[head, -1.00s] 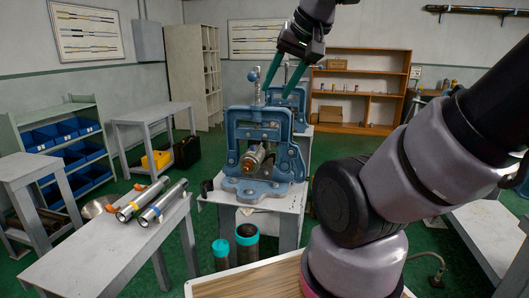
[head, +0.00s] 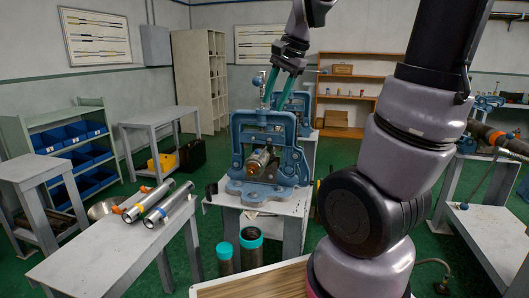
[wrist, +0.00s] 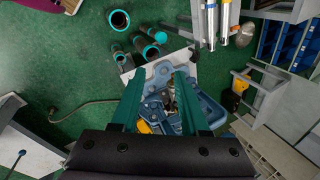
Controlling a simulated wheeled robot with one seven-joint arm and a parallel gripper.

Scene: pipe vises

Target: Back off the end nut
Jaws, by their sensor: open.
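A blue pipe vise (head: 236,160) stands on a small grey table. A short metal cylinder (head: 259,157) sits within its frame, with a copper-coloured end piece (head: 254,168) facing me; this looks like the end nut, but it is small. A screw with a round knob (head: 258,80) rises from the top of the vise. My gripper (head: 274,104) is above the vise, green fingers pointing down and apart, with nothing between them. In the wrist view my gripper (wrist: 158,78) spans the blue vise (wrist: 207,98) seen from above. The end nut cannot be made out there.
Two metal tubes (head: 170,205) lie on a grey bench at the left. Dark pipes with teal rims (head: 250,245) stand on the floor before the vise table. A second blue vise (head: 305,105) stands close behind. Blue bins (head: 85,160) are at far left.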

